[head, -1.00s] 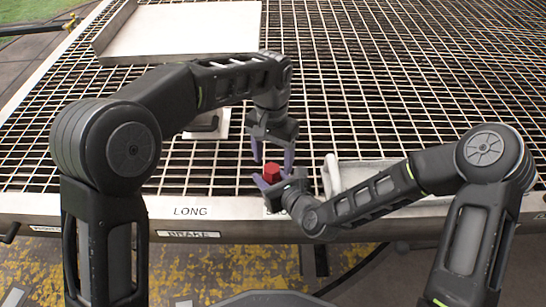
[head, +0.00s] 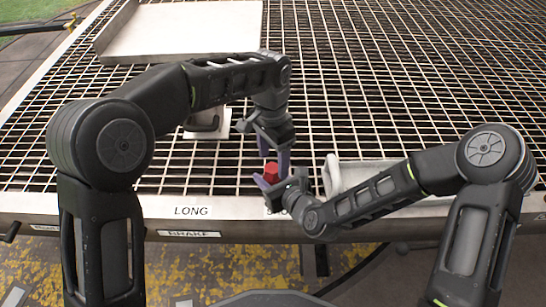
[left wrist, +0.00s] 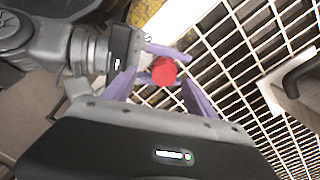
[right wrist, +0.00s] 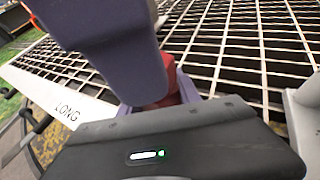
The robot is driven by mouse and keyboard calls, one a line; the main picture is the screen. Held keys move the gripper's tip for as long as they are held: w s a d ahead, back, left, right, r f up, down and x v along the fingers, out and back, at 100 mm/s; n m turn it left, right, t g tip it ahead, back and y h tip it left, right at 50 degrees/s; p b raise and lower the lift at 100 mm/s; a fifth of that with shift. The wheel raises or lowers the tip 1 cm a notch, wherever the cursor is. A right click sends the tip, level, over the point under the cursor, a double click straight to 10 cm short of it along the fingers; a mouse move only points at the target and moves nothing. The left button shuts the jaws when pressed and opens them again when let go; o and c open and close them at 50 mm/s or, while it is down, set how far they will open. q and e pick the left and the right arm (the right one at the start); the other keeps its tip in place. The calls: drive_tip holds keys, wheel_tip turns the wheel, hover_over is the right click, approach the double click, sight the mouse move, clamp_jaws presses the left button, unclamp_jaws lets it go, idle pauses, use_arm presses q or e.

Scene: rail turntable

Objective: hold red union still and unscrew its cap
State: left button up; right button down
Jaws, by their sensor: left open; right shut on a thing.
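The red union (head: 271,172) with its red cap stands above the front edge of the grating in the head view. My right gripper (head: 266,183) is shut on it from the right, low on its body. My left gripper (head: 272,155) points down from above, open, with its fingers over the cap. In the left wrist view the red cap (left wrist: 163,71) shows between the open left fingers. In the right wrist view the union (right wrist: 172,80) is mostly hidden behind the purple fingers. I cannot tell whether the left fingers touch the cap.
A large metal grating (head: 400,80) covers the table. A pale tray (head: 180,32) lies at the back left. A white plate with a dark handle (head: 207,124) is left of the left gripper. A pale channel piece (head: 350,174) lies right of the union. The front rail carries a LONG label (head: 192,211).

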sight(272, 168)
use_arm(q)
drive_tip(key=shift+a+f, duration=0.15)
drive_tip(key=shift+f, duration=0.8)
drive_tip(key=shift+a+f, duration=0.15)
drive_tip(key=shift+f, duration=0.75)
drive_tip(key=shift+w+a+f, duration=0.15)
drive_tip(key=shift+a+f, duration=0.05)
drive_tip(key=shift+f, duration=0.25)
drive_tip(key=shift+o, duration=1.3)
drive_tip(key=c, duration=1.5)
drive_tip(key=o, duration=1.4)
drive_tip(key=shift+d+r, duration=0.25)
drive_tip(key=shift+d, duration=0.05)
